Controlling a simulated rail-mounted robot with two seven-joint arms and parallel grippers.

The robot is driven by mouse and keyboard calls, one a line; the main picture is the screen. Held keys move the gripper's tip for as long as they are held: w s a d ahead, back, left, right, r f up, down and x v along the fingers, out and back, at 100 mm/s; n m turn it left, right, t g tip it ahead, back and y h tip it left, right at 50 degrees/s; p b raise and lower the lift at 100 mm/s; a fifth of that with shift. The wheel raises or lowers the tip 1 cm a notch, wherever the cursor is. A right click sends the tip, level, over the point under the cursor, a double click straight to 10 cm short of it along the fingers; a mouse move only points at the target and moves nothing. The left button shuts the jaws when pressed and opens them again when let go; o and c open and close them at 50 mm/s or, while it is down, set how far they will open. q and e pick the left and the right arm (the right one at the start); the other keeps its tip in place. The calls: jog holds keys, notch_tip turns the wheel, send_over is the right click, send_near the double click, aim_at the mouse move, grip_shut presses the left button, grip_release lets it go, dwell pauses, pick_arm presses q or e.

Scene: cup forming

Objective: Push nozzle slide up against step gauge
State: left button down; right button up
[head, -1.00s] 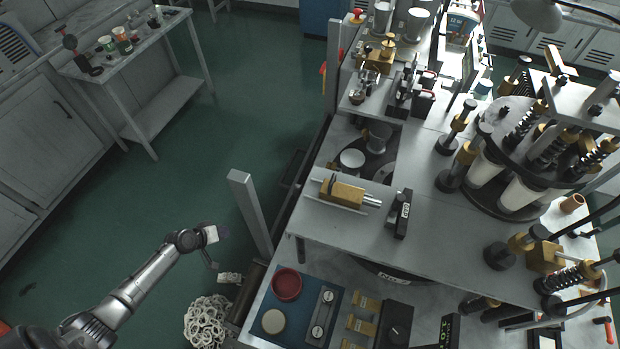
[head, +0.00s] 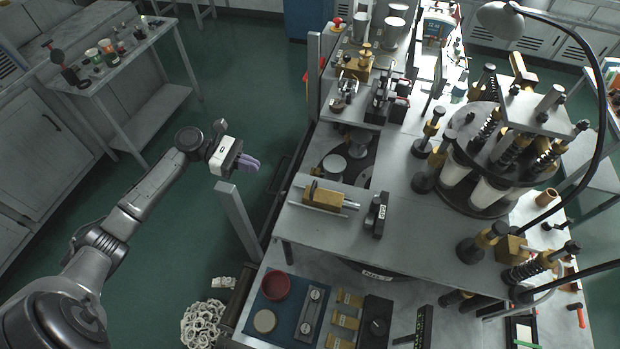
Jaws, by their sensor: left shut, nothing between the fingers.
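The nozzle slide (head: 323,197) is a brass block on two steel rods, on the machine's grey top plate. The step gauge (head: 376,214) looks to be the dark upright block with a small label to its right. A clear gap shows between the brass block and the dark block. My left gripper (head: 252,164) has purple fingers, is shut and empty, and is in the air left of the machine, apart from the slide. My right gripper is not in view.
A lower shelf holds a blue mat (head: 284,315) with a red dish (head: 275,286). A round turret (head: 487,207) with white cups stands at right. Open green floor lies at left.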

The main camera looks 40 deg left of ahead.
pick_arm(q)
jog(key=b+x, duration=0.2)
jog(key=x, duration=0.2)
jog(key=b+x, duration=0.1)
jog(key=x, duration=0.4)
jog(key=r+b+x, duration=0.1)
jog(key=b+x, duration=0.1)
jog(key=x, duration=0.3)
jog(key=shift+s+d+b, duration=0.2)
jog(key=shift+b, duration=0.1)
